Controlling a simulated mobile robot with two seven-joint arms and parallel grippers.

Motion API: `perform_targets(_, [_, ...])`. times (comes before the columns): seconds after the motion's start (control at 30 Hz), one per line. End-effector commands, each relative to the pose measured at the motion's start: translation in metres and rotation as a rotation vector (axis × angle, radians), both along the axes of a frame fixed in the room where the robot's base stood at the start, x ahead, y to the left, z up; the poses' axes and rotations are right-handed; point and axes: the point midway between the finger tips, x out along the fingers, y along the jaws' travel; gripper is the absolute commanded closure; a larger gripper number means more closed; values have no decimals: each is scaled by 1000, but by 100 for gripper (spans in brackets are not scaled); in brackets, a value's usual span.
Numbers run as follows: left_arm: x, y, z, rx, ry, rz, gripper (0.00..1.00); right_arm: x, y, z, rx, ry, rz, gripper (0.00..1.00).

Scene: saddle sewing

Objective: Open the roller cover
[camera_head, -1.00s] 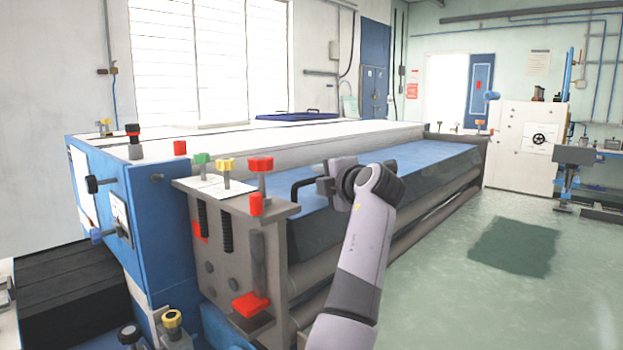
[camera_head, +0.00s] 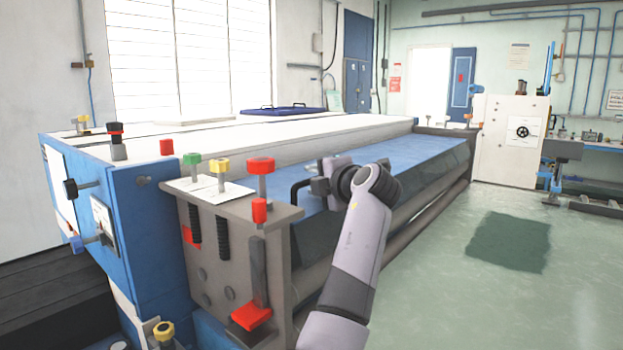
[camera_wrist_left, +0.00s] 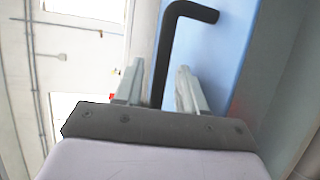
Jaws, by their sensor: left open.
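The roller cover (camera_head: 400,160) is a long blue panel lying along the front of the machine, and it looks closed. Its black bar handle (camera_head: 296,190) stands at the near end. My left gripper (camera_head: 314,187) is at that handle. In the left wrist view, the bent handle (camera_wrist_left: 178,30) runs down between the two open fingers of the gripper (camera_wrist_left: 160,68), with the blue cover (camera_wrist_left: 222,50) behind. Whether a finger touches the handle I cannot tell. My right gripper is in neither view.
The machine's end plate (camera_head: 235,255) carries red, green and yellow knobs, with a red lever (camera_head: 250,316) low down. Dark rollers run below the cover. Green floor (camera_head: 440,300) to the right is clear except for a dark patch (camera_head: 508,241).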

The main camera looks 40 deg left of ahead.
Motion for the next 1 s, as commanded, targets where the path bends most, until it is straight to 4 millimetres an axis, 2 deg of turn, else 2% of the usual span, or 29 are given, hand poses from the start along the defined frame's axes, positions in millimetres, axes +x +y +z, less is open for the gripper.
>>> perform_targets(0.43, [0, -2, -1, 0, 0, 0, 60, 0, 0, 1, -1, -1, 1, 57])
perform_targets(0.5, [1, -2, -1, 0, 0, 0, 83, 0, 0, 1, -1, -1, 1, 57])
perform_targets(0.57, [1, -2, -1, 0, 0, 0, 100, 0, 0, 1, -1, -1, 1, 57])
perform_targets(1.0, [0, 6, 5, -18, 0, 0, 100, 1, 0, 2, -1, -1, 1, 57])
